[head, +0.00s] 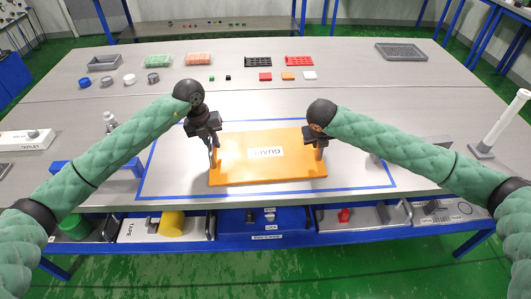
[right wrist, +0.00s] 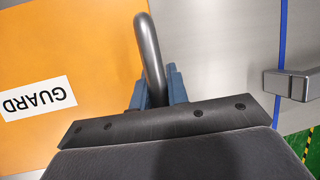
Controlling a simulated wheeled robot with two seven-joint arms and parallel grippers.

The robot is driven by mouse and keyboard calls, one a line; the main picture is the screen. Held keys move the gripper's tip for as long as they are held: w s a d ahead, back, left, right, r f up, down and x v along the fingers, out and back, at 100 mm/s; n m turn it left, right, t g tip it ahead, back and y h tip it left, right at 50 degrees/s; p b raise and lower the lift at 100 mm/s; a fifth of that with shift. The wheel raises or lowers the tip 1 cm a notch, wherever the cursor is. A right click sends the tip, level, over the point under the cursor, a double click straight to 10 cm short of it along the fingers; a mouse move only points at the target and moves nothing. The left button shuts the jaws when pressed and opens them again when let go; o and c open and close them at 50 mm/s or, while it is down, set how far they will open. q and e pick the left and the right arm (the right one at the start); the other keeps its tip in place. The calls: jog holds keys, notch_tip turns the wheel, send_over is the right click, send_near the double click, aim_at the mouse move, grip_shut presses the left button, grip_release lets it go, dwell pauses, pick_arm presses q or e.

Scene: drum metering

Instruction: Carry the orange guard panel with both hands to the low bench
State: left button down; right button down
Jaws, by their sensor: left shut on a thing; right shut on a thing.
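The orange guard panel (head: 265,172), with a white GUARD label, lies flat at the near middle of the grey table, within a blue taped outline. I cannot tell whether it rests on the table or hangs just above. My left gripper (head: 214,148) is shut on the handle at the panel's left end. My right gripper (head: 319,148) is shut on the right-end handle. In the right wrist view, the grey bar handle (right wrist: 149,55) stands between my blue fingers (right wrist: 155,93), beside the orange panel (right wrist: 80,50). I cannot tell which surface is the low bench.
Trays of small parts, such as the red tray (head: 299,61), line the table's far side. A white post (head: 503,120) stands at the right.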

pick_arm(q)
jog(key=shift+r, duration=0.2)
pick_arm(e)
jog(key=shift+r, duration=0.25)
